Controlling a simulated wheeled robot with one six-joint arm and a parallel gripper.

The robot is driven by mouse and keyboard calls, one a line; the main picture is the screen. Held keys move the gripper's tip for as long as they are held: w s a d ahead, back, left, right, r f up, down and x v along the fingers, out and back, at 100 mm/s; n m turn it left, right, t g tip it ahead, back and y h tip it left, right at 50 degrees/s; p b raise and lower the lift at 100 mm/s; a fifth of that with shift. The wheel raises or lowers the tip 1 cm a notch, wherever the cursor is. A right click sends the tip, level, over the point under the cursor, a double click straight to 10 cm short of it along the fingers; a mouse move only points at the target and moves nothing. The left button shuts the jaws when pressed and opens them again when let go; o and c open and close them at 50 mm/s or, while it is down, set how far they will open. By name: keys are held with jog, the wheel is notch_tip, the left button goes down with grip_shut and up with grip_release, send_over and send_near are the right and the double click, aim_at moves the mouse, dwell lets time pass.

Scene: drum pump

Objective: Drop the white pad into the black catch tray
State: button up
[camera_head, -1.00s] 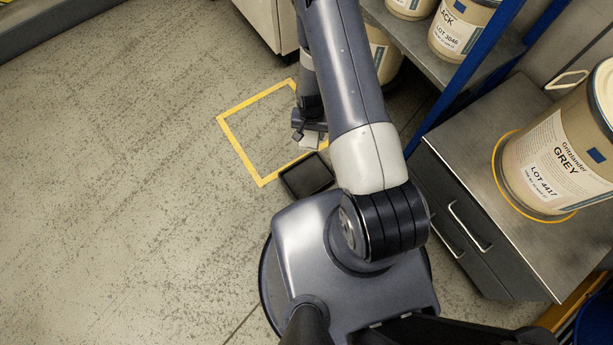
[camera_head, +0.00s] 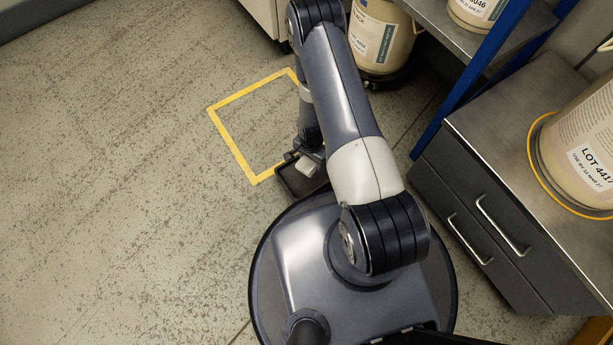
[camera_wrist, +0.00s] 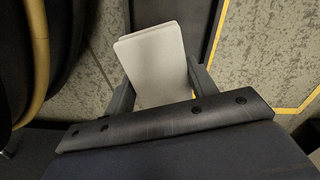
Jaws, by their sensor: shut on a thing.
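The white pad (camera_wrist: 157,66) is a pale rectangular block held between my gripper's two fingers in the wrist view. It also shows as a small pale patch in the head view (camera_head: 308,167). My gripper (camera_head: 306,160) is shut on the pad and points down. The black catch tray (camera_head: 290,184) lies on the floor by the near corner of the yellow floor outline, partly covered by my arm and gripper. In the head view the pad overlaps the tray. In the wrist view, a dark tray surface (camera_wrist: 190,30) shows behind the pad. The pad's height above the tray is unclear.
A yellow taped outline (camera_head: 232,143) marks the floor beyond the tray. A drum (camera_head: 383,45) stands at the back, under a blue-posted shelf (camera_head: 470,85). A grey drawer cabinet (camera_head: 480,215) with a labelled drum (camera_head: 590,150) stands at right. The floor at left is clear.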

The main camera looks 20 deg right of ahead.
jog(key=shift+f+b, duration=1.5)
jog(key=shift+f, duration=1.4)
jog(key=o, duration=0.9)
jog(key=shift+o, duration=0.2)
notch_tip(320, 180, up, 11)
jog(key=p, duration=0.4)
jog(key=shift+f, duration=0.2)
